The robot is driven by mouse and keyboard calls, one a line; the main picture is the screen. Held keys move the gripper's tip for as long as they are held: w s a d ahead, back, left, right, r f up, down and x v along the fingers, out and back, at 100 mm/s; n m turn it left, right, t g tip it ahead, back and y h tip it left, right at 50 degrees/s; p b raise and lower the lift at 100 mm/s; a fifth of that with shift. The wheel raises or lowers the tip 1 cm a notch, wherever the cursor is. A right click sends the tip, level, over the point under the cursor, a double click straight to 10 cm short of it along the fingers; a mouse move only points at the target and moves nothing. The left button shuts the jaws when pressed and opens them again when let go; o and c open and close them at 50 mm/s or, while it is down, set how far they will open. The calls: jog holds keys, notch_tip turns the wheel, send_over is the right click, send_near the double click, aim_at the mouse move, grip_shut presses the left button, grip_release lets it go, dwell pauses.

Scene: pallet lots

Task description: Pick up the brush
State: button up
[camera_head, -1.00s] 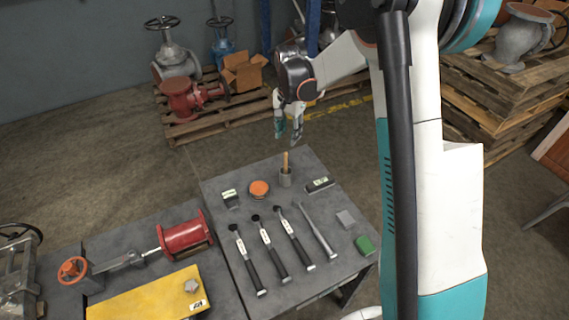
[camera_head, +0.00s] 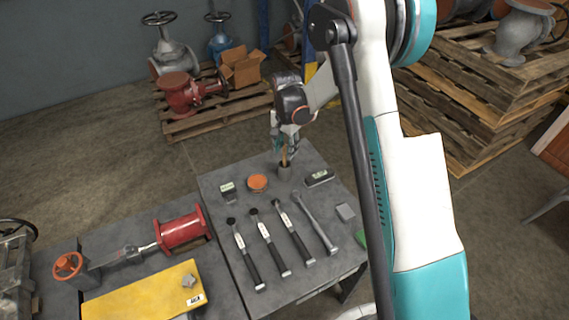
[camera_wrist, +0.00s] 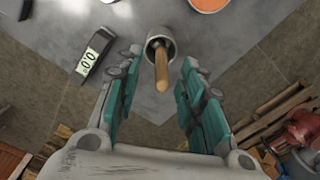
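The brush shows as a wooden handle (camera_wrist: 162,72) standing up out of a small grey cup (camera_wrist: 152,46) in the wrist view; its bristle end is hidden in the cup. In the head view the handle (camera_head: 284,156) rises from the cup (camera_head: 284,171) near the far edge of the grey table. My gripper (camera_wrist: 156,100) is open, with its teal-padded fingers on either side of the handle and apart from it. In the head view my gripper (camera_head: 285,148) is at the handle's upper part, partly covering it.
On the table, an orange round tin (camera_head: 257,182) and a black device with a display (camera_head: 319,177) flank the cup. Several long-handled tools (camera_head: 268,243) lie nearer. A grey block (camera_head: 345,212) sits at the right. Pallets with valves (camera_head: 185,95) stand behind.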

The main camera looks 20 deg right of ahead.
aim_at(284, 166)
jog(key=f+b, duration=0.1)
jog(key=f, duration=0.3)
jog(key=shift+a+f+b, duration=0.2)
jog(key=shift+f+b, duration=0.15)
jog(key=shift+b, duration=0.05)
jog(key=shift+r, duration=0.1)
grip_shut()
jog(key=shift+r, duration=0.1)
notch_tip(284, 166, up, 20)
jog(key=p, duration=0.6)
